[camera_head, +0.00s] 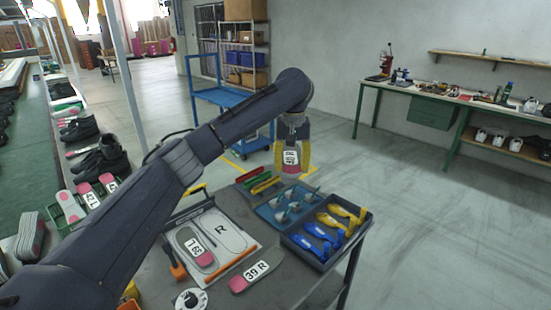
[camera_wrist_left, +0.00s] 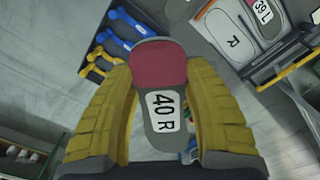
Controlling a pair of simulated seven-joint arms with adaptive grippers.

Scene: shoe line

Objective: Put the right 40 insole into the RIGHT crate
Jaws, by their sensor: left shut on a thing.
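My left gripper (camera_head: 292,148) is shut on a grey and pink insole (camera_head: 291,158) and holds it above the far side of the work table. In the left wrist view the insole (camera_wrist_left: 163,112) sits between the yellow fingers (camera_wrist_left: 160,75), with its pink end outward and its white label reading 40 R. A green crate (camera_head: 63,222) at the left has insoles in and around it and is partly behind my arm. No lettering for RIGHT is readable on any crate. My right gripper is not in view.
The table carries a dark tray (camera_head: 318,262) of blue and yellow pieces and a blue tray (camera_head: 266,213) of teal pieces. An insole marked 39 L (camera_head: 193,247) lies on a board (camera_head: 228,218) marked R; a 39 R insole (camera_head: 250,277) lies beside it. Open floor is to the right.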

